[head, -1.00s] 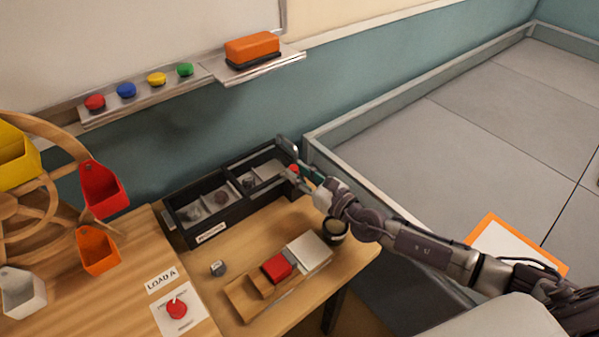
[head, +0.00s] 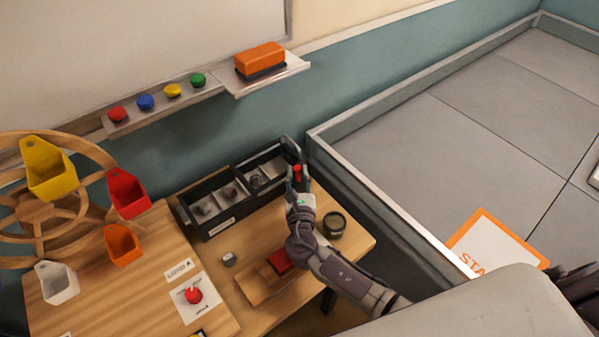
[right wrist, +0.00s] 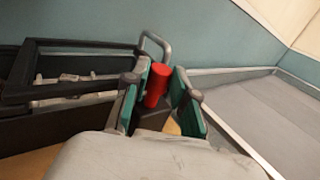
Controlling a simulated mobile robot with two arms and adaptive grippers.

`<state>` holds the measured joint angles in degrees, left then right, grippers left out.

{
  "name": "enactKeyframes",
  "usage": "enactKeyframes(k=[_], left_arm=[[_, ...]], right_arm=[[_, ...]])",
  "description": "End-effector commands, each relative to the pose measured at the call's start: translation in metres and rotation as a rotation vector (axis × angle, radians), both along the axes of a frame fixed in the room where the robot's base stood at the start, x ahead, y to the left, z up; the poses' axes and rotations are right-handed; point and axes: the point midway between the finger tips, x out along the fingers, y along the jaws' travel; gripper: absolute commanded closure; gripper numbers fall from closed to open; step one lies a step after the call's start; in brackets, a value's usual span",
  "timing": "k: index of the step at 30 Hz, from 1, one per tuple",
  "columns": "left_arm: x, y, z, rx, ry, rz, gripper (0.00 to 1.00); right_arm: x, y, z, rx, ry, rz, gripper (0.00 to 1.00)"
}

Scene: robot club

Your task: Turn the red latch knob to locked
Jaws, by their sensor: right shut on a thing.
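The red latch knob (head: 297,171) is a short upright red cylinder at the right end of the black compartment box (head: 210,233). My right gripper (head: 299,184) is shut on it, coming in from the front of the table. In the right wrist view the red knob (right wrist: 157,85) stands between the two green-padded fingers, above a dark block, with a grey metal loop behind it. The fingers hide part of the knob, and no locked mark shows there.
A second red knob (head: 193,295) sits on a white labelled plate at the left. A dark round cup (head: 335,223) stands right of my arm. A red block (head: 280,261) lies on a wooden holder below. A wooden wheel with coloured bins (head: 50,172) stands at the left.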

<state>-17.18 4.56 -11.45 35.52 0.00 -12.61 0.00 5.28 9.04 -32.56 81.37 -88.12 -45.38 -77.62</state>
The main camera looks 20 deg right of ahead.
Motion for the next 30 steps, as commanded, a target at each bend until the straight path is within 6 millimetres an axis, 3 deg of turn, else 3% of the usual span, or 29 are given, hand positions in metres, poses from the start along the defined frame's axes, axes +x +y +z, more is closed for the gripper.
enactKeyframes(k=[12,28,29,30], left_arm=[[-0.0003,0.0001,-0.0093,0.0,0.001,0.0,0.48],[-0.0001,0.0001,-0.0097,0.0,0.0,0.0,0.48],[-0.0002,0.0001,-0.0097,0.0,0.0,0.0,0.48],[-0.0001,0.0001,-0.0097,0.0,0.0,0.0,0.48]], right_arm=[[0.0018,0.0038,-0.0004,-0.001,-0.002,-0.183,1.0],[0.0022,0.0037,0.0012,-0.001,-0.004,-0.206,1.0],[0.0023,0.0037,0.0012,-0.001,-0.004,-0.206,0.72],[0.0023,0.0037,0.0012,-0.001,-0.004,-0.206,0.66]])
